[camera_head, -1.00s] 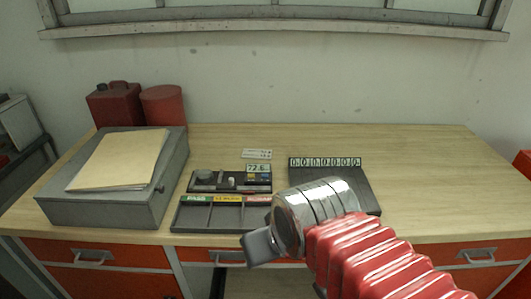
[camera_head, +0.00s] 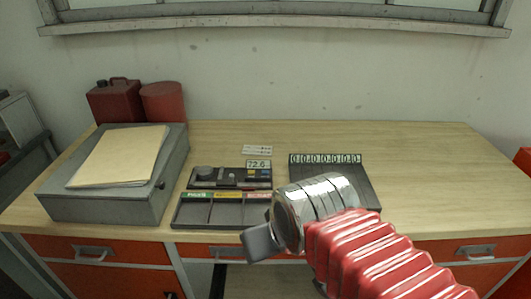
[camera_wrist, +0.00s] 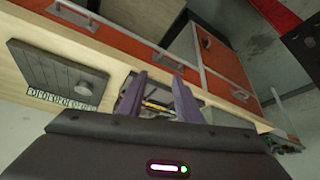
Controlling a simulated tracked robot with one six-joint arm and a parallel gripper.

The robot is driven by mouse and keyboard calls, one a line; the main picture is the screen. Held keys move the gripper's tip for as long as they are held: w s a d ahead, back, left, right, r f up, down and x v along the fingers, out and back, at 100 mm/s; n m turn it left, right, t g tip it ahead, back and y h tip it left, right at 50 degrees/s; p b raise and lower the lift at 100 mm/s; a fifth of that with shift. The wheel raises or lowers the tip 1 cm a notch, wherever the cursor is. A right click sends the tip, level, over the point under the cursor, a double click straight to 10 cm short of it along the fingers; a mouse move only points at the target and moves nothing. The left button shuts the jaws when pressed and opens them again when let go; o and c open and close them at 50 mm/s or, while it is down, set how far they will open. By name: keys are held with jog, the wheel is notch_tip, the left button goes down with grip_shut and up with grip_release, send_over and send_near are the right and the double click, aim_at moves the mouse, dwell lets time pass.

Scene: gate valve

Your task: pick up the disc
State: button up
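A small grey round disc (camera_wrist: 84,89) shows in the wrist view on a dark board (camera_wrist: 58,68), close to its strip of number marks. In the head view the board (camera_head: 358,184) lies right of centre, partly hidden by my arm, and I cannot make out the disc on it. My gripper (camera_wrist: 159,98) is open in the wrist view, with two purple fingers apart and no object clearly held between them. In the head view my gripper (camera_head: 262,244) is over the bench's front edge, left of the board and in front of the tray.
A tray (camera_head: 195,215) with coloured labels lies behind my gripper, with a gauge device (camera_head: 232,177) reading 72.6 behind it. A grey box (camera_head: 110,205) with a folder (camera_head: 120,155) and red cans (camera_head: 115,102) stand at left. The bench's right side (camera_head: 430,180) is clear.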

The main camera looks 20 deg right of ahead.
jog(key=shift+o, duration=0.3)
jog(key=shift+o, duration=1.4)
jog(key=shift+f, duration=0.2)
jog(key=shift+o, duration=0.2)
jog(key=shift+w+d+f+g, duration=0.2)
jog(key=shift+w+f+g, duration=0.15)
jog(key=shift+w+f, duration=0.25)
jog(key=shift+w+d+f+g, duration=0.15)
jog(key=shift+w+f+g, duration=0.25)
jog(key=shift+w, duration=0.25)
jog(key=w+n+g+y, duration=0.2)
jog(key=w+n, duration=0.1)
jog(key=w, duration=2.4)
jog(key=w+a+r+n+y, duration=0.1)
jog(key=w+r+n, duration=0.5)
jog(key=w+n, duration=0.1)
jog(key=shift+w+t, duration=0.35)
jog(key=shift+w, duration=0.15)
jog(key=shift+a+y, duration=0.1)
jog(key=shift+y, duration=0.2)
